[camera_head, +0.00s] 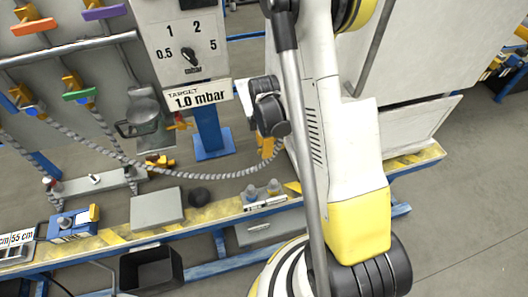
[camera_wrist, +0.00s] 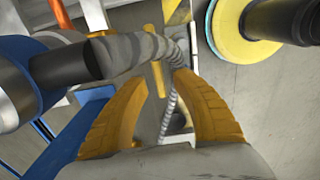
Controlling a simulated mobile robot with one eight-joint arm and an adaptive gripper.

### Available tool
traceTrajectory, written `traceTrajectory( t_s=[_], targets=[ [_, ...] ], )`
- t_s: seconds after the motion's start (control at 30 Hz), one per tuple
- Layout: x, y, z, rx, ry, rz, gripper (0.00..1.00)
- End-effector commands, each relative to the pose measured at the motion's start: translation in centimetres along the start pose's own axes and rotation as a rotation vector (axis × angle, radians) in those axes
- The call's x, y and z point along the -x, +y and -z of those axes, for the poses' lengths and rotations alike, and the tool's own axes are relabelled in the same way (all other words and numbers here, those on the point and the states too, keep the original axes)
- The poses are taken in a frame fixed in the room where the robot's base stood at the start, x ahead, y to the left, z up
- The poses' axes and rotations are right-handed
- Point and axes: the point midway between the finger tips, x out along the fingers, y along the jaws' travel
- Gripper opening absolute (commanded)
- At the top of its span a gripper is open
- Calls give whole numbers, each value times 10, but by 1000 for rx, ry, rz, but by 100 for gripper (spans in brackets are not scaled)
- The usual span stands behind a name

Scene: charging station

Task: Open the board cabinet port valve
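My gripper (camera_head: 268,148) hangs beside the white cabinet (camera_head: 405,135), near the right end of a grey corrugated hose (camera_head: 230,174). In the wrist view its two orange fingers (camera_wrist: 162,85) stand apart. A grey hose-like piece (camera_wrist: 135,52) with a black end crosses in front of the finger ends. A narrow yellow bar (camera_wrist: 157,78), perhaps a valve handle, shows between the fingers; I cannot tell whether they touch it. In the head view my arm and gripper hide much of this spot, and I cannot make out the cabinet port valve there.
A dial panel (camera_head: 185,32) stands over a "1.0 mbar" sign (camera_head: 198,97). Orange (camera_head: 34,26), purple (camera_head: 104,11) and green (camera_head: 79,94) handles sit on the left pipes. The bench (camera_head: 112,238) carries a grey box (camera_head: 157,208) and small grey knobs (camera_head: 262,190). Bare floor lies right.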

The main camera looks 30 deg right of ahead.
Motion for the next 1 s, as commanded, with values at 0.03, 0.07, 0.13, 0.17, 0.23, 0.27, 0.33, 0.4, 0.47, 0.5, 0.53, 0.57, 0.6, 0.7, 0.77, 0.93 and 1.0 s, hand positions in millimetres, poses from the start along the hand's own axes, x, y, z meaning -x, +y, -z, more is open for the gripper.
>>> traceTrajectory(
  t_s=[0.03,0.07,0.13,0.17,0.23,0.27,0.33,0.4,0.47,0.5,0.53,0.57,0.6,0.7,0.77,0.93,1.0],
  targets=[
    [-6,0,0,0,0,0,32],
    [-7,0,0,0,0,0,32],
    [-9,0,0,0,0,0,32],
    [-10,0,0,0,0,0,32],
    [-10,0,0,0,0,0,32],
    [-10,0,0,0,0,0,32],
    [-9,0,0,0,0,0,32],
    [-9,0,0,0,0,0,32],
    [-9,0,0,0,0,0,13],
    [-9,0,0,0,0,0,1],
    [-9,0,0,0,0,0,0],
    [-9,0,0,-1,0,0,0],
    [-9,0,0,-1,0,0,0],
    [-9,0,0,-1,0,0,0],
    [-9,0,0,-1,0,0,0],
    [-10,4,1,1,-9,0,0],
    [-12,9,2,1,-23,0,0]
  ],
)
